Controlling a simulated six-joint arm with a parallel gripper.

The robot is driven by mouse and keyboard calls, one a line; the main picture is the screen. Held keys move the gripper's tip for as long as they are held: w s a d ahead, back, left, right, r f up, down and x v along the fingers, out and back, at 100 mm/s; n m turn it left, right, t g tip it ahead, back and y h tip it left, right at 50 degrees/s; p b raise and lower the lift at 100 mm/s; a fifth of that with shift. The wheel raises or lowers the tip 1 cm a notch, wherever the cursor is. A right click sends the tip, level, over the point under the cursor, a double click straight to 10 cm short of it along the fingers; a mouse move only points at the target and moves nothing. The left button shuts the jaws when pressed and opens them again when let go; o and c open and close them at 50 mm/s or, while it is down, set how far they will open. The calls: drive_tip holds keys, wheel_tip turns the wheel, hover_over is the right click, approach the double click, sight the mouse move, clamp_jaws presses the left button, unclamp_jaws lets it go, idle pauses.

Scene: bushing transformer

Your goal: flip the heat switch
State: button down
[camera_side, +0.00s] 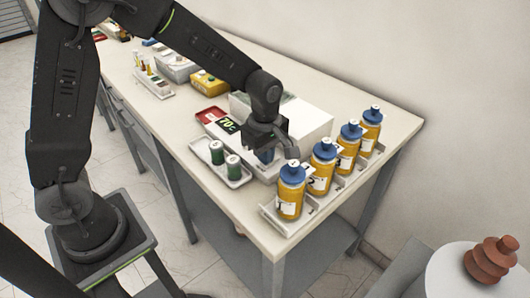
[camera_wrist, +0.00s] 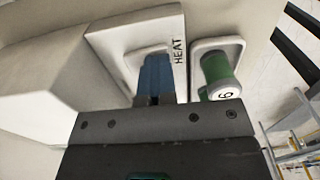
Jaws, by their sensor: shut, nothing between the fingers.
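The heat switch (camera_wrist: 156,72) appears as a blue piece in a recess of a white panel marked HEAT (camera_wrist: 179,51) in the wrist view. My gripper (camera_wrist: 154,100) is shut and empty, with its dark fingertips at the near end of the blue piece. I cannot tell whether they touch it. In the side view my gripper reaches down at the front of the white machine (camera_side: 310,120), and a bit of blue (camera_side: 264,156) shows beside it. The gripper hides most of the switch there, so its position is unclear.
A rack (camera_side: 275,215) of several orange bottles with blue caps stands close on the right. A display (camera_side: 228,123) reading 70 and a red item (camera_side: 208,114) lie behind.

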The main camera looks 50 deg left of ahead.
drive_tip(key=shift+f, duration=0.15)
drive_tip(key=shift+w+r, duration=0.25)
drive_tip(key=shift+w, duration=0.45)
drive_tip(key=shift+r, duration=0.1)
wheel_tip(320, 180, up, 14)
drive_tip(key=w, duration=0.2)
idle(0.4)
